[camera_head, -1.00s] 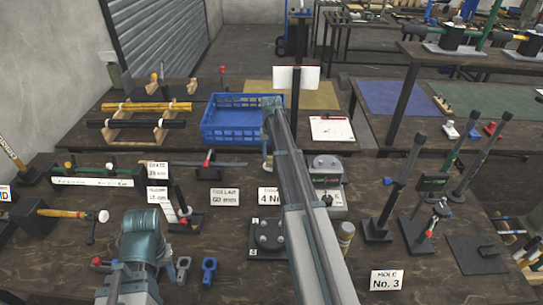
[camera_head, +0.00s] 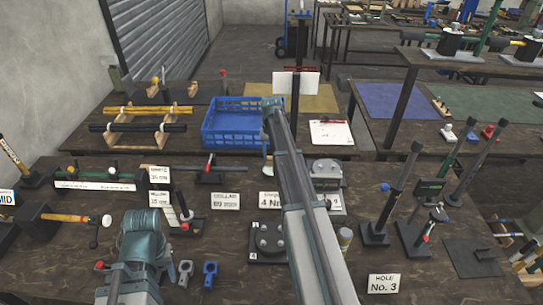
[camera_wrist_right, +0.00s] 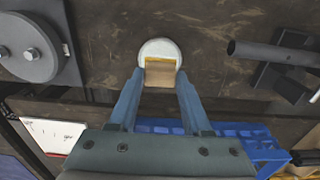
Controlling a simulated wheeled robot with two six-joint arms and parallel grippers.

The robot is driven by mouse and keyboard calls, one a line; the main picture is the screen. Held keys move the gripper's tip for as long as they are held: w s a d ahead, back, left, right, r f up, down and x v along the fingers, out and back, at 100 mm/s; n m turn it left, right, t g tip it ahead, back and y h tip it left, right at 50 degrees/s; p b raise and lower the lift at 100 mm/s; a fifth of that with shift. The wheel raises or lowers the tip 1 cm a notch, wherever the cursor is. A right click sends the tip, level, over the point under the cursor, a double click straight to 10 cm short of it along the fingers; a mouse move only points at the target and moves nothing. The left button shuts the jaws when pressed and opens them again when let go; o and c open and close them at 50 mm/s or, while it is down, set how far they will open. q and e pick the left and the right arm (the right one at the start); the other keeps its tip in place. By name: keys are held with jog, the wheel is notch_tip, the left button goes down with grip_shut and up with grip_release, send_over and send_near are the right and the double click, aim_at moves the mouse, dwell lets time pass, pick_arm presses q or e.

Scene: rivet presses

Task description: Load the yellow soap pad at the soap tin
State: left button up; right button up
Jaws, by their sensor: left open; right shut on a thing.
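My right gripper (camera_wrist_right: 160,95) is shut on the yellow soap pad (camera_wrist_right: 160,73), a tan block with a yellow edge, in the right wrist view. The block sits in front of a round white dish, likely the soap tin (camera_wrist_right: 158,47), and overlaps its lower part. I cannot tell if the two touch. In the head view the dish (camera_head: 266,172) shows only as a pale patch beside my right arm, which hides most of the spot. My left arm is folded at the lower left; its fingers do not show.
A blue crate (camera_head: 230,140) stands behind the right gripper. A clamp with a red knob (camera_head: 208,168) and a round-plated fixture (camera_head: 268,238) flank the spot. Posts on bases (camera_head: 376,230) stand to the right. Grey and blue clevises (camera_head: 211,272) lie near the front.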

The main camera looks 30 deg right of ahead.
aim_at(272, 158)
jog(key=shift+r+p, duration=2.05)
jog(key=shift+r, duration=0.3)
jog(key=shift+f, duration=0.1)
